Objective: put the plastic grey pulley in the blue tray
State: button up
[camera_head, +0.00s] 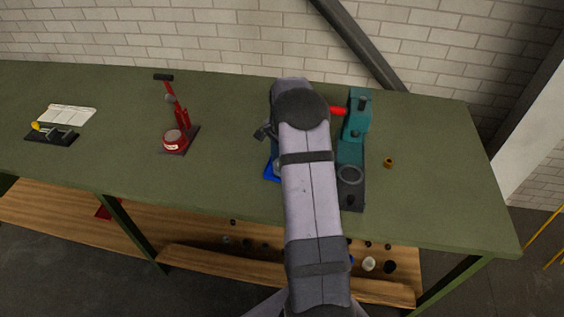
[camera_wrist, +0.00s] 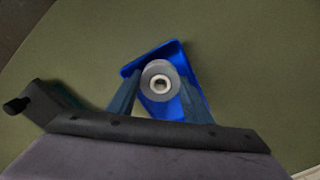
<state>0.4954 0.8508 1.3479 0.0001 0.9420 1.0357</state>
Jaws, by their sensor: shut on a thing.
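The grey pulley (camera_wrist: 161,80) is a round disc with a pale hub and a dark centre hole. It sits between the two fingers of my gripper (camera_wrist: 160,98) in the wrist view, and the gripper is shut on it. The blue tray (camera_wrist: 171,47) shows behind and around the pulley in the wrist view. I cannot tell whether the pulley touches the tray. In the head view my arm hides most of the tray (camera_head: 268,172); only its left edge shows. The gripper is mostly hidden there too.
A teal machine (camera_head: 352,150) with a red handle stands just right of my arm. A red tool on a stand (camera_head: 175,135) is to the left. A small brown ring (camera_head: 388,162) lies at the right. White papers (camera_head: 67,115) lie far left. The green tabletop (camera_head: 235,130) is otherwise largely clear.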

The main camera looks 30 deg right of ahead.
jog(key=o, duration=0.7)
notch_tip(320, 180, up, 12)
jog(key=shift+r+b, duration=0.15)
jog(key=shift+b, duration=1.1)
jog(key=s+a+f+n, duration=0.2)
jog(key=s+a+n, duration=0.4)
jog(key=s+a, duration=0.1)
jog(key=s+a+f+n, duration=0.3)
jog(key=s+a+n, duration=0.2)
jog(key=s+a, duration=0.3)
jog(key=s+a+f+n, duration=0.2)
jog(key=s+a+n, duration=0.4)
jog(key=s+a, duration=0.2)
jog(key=shift+a+f+n, duration=0.3)
jog(key=shift+a, duration=0.4)
